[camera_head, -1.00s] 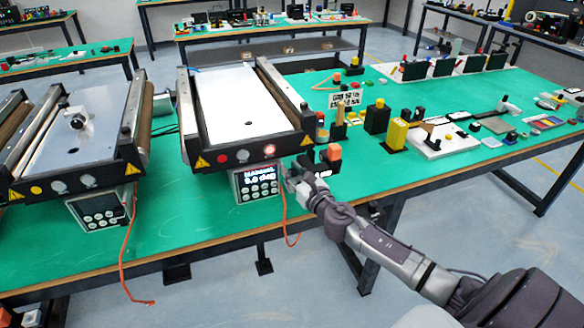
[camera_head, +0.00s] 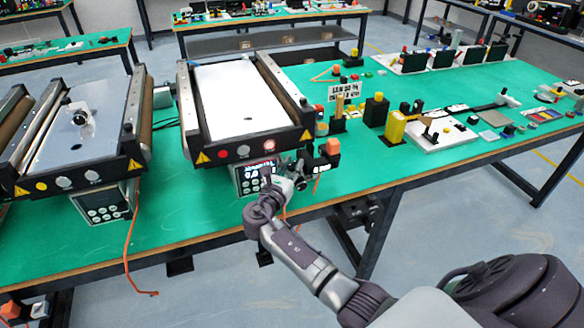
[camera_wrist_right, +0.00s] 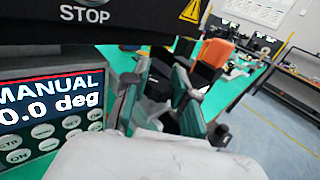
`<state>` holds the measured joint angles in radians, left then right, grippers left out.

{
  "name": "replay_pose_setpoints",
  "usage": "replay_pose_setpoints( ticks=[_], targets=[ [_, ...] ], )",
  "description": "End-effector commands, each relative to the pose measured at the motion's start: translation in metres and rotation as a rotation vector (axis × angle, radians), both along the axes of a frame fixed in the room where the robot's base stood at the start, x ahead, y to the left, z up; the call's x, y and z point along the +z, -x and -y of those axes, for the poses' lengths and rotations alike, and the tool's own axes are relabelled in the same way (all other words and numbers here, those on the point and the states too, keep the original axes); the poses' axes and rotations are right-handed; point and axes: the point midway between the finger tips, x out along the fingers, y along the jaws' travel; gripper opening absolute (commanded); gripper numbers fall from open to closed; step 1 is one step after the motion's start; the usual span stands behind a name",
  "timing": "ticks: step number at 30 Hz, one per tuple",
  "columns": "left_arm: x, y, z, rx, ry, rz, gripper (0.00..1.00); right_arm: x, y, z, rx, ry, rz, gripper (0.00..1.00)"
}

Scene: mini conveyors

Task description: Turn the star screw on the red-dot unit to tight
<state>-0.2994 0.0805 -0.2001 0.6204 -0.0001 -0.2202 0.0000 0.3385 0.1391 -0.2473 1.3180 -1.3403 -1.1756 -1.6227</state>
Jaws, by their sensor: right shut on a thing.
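The red-dot unit (camera_head: 187,135) is the right of the two conveyors, with a red dot (camera_head: 222,153) on its black front. Its control box (camera_head: 250,180) hangs below; in the right wrist view the screen (camera_wrist_right: 48,98) reads MANUAL and 0.0 deg. My right gripper (camera_head: 301,170) is at the unit's front right corner, beside the box. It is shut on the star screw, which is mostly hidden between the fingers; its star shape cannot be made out. The fingers also show in the right wrist view (camera_wrist_right: 158,88). My left gripper is not in view.
A black part with an orange block (camera_head: 333,146) stands close to the right of my gripper. A yellow block (camera_head: 395,127) and other small items stand farther right. An orange cable hangs near the gripper. A yellow-dot conveyor (camera_head: 65,150) stands at the left.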

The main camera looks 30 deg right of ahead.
Motion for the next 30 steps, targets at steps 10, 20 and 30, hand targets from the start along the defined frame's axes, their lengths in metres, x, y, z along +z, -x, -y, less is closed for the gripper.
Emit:
replay_pose_setpoints(
  ticks=[10,20,30],
  targets=[
    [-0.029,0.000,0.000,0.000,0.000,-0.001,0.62,-0.002,-0.002,0.000,-0.294,0.000,0.004,0.00],
    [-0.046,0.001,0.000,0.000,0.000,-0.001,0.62,0.000,-0.001,0.001,-0.463,0.001,0.004,0.00],
    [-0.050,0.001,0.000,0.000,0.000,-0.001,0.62,0.001,0.000,0.001,-0.513,0.002,0.003,0.00]
  ],
)
